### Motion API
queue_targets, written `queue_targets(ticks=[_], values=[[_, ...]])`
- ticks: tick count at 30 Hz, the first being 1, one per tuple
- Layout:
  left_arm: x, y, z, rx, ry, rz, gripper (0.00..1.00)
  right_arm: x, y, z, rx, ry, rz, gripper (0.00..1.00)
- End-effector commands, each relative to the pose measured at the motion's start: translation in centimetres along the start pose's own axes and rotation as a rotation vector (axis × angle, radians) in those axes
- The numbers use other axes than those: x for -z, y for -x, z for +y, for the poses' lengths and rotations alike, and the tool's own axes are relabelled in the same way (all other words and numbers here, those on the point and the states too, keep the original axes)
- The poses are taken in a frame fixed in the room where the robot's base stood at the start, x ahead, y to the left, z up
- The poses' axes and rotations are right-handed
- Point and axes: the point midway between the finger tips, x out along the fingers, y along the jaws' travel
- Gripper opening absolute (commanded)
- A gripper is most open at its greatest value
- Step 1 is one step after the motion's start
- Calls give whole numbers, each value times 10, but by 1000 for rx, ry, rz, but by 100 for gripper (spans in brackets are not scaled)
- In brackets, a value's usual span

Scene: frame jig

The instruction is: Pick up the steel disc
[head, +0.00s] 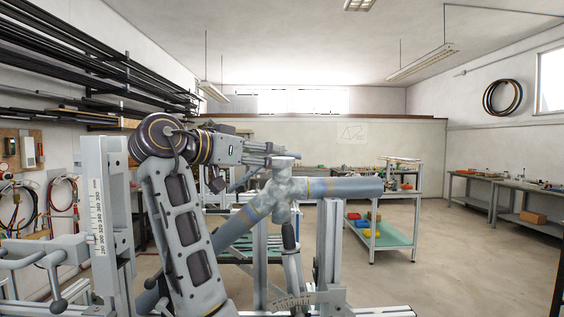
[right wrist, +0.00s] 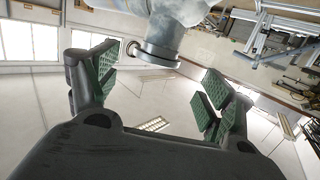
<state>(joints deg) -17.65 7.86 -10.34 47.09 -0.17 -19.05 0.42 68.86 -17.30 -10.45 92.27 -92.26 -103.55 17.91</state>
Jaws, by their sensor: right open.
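The steel disc (head: 285,158) shows in the head view as a small flat grey cap on top of the joint of a grey tubular frame (head: 340,188). In the right wrist view the disc (right wrist: 154,54) sits at the end of the grey joint, with a rim and a short neck. My right gripper (head: 268,153) is open beside the disc. In the right wrist view its green-padded fingers (right wrist: 158,90) stand wide apart, with the disc in the gap beyond them and apart from both pads. My left gripper is not in view.
An upright post with a scale (head: 96,213) and clamp handles stand at the left. A post (head: 329,250) rises below the tube. A green-shelved trolley (head: 380,236) with small coloured bins stands behind. The floor to the right is clear.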

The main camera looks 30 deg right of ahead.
Motion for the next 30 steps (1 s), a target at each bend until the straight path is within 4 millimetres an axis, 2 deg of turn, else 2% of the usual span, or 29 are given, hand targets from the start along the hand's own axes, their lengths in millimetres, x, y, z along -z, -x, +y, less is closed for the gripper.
queue_targets(ticks=[10, 22, 30], values=[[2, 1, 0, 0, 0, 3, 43, 0, -5, 1, -1, 0, -1, 82], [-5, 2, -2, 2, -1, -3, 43, -1, -45, 5, -2, 0, -1, 82], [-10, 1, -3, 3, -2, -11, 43, -1, -52, 5, -1, 0, 0, 82]])
